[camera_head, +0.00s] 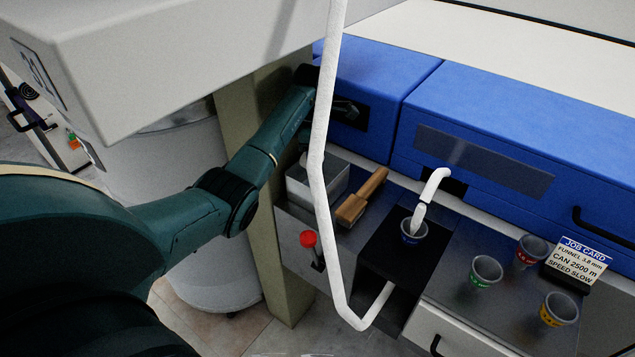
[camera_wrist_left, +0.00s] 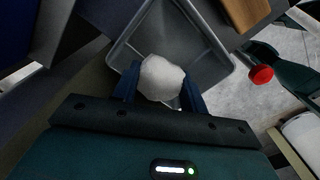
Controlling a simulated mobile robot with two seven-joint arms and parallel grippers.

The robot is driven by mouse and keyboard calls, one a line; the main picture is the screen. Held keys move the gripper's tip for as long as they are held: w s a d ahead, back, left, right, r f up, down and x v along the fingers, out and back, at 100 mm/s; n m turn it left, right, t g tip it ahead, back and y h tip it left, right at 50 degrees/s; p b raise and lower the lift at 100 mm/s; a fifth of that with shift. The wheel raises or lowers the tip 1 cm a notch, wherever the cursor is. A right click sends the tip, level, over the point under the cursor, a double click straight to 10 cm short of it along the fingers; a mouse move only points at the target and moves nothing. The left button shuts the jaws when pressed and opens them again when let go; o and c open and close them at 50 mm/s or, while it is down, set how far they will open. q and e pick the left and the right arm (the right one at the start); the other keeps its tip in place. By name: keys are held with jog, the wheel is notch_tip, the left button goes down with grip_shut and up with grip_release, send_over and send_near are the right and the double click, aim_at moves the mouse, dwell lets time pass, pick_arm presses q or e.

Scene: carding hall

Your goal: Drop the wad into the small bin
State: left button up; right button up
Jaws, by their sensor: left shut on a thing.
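The white wad (camera_wrist_left: 161,79) is held between the two blue fingers of my left gripper (camera_wrist_left: 160,88) in the left wrist view. The small grey bin (camera_wrist_left: 205,38) lies beyond the wad in that view, and the wad overlaps its near part. The height of the wad above the bin is hard to judge. In the head view the small bin (camera_head: 310,193) stands at the left end of the bench, open at the top. My right gripper is not in view.
A wooden-handled brush (camera_head: 361,197) lies right of the bin, and a red-knobbed lever (camera_head: 308,239) stands at the front. A thick white sliver (camera_head: 318,160) hangs before the bin. Several cups and a job card (camera_head: 580,260) stand farther right. A blue machine (camera_head: 500,110) stands behind.

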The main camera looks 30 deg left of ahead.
pick_arm(q)
jog(key=o, duration=1)
jog(key=shift+r, duration=0.15)
notch_tip(320, 180, up, 6)
jog(key=shift+b, duration=0.65)
jog(key=shift+r, duration=0.65)
